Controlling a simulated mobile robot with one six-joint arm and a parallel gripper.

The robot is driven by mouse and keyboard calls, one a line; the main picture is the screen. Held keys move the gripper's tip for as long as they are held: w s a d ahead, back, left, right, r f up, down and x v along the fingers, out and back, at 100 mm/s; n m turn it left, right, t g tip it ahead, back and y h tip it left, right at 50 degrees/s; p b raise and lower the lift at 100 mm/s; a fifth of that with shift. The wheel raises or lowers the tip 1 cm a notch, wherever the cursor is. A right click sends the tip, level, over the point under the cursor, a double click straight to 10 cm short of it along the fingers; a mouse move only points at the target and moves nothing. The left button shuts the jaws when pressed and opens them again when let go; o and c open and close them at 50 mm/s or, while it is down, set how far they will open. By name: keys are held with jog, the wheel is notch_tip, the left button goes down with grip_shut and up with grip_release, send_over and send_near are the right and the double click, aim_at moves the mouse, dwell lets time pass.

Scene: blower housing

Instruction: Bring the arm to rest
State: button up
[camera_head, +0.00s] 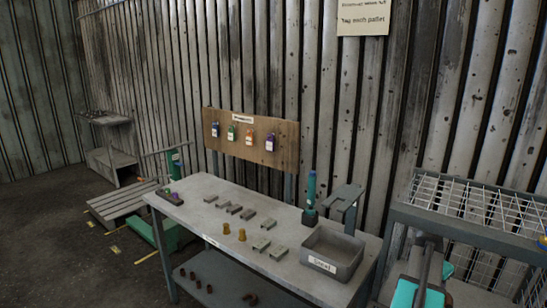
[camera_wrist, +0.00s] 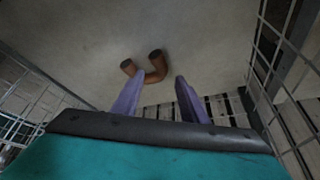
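My gripper (camera_wrist: 158,82) shows in the wrist view as two purple fingers, set apart with a gap between them. It is open and nothing is held between the fingers. A brown U-shaped pipe piece (camera_wrist: 155,74) lies on a pale surface beyond the fingertips; I see no contact, and the distance is hard to judge. Teal parts of my arm (camera_head: 418,295) show at the bottom right of the head view, beside the wire rack. The fingers cannot be made out in the head view.
A wire-mesh rack (camera_head: 475,215) stands right. Mesh flanks my gripper in the wrist view.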

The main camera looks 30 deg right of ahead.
jog(key=shift+p+x, duration=0.6)
jog(key=shift+x, duration=1.55)
jog(key=shift+w+r+p, duration=0.15)
jog(key=shift+r+p, duration=0.15)
jog(key=shift+r, duration=0.35)
jog(key=shift+a+r, duration=0.1)
jog(key=shift+r, duration=0.05)
jog(key=shift+b, duration=0.7)
jog(key=shift+f+h, duration=0.2)
jog(key=shift+h, duration=0.1)
jog(key=h+b, duration=0.1)
jog(key=b, duration=0.3)
jog(key=shift+a+t, duration=0.15)
jog(key=shift+t, duration=0.25)
jog(key=shift+r+h+b, duration=0.1)
jog(key=shift+h+b, duration=0.4)
jog(key=shift+b, duration=0.05)
jog(key=shift+r, duration=0.15)
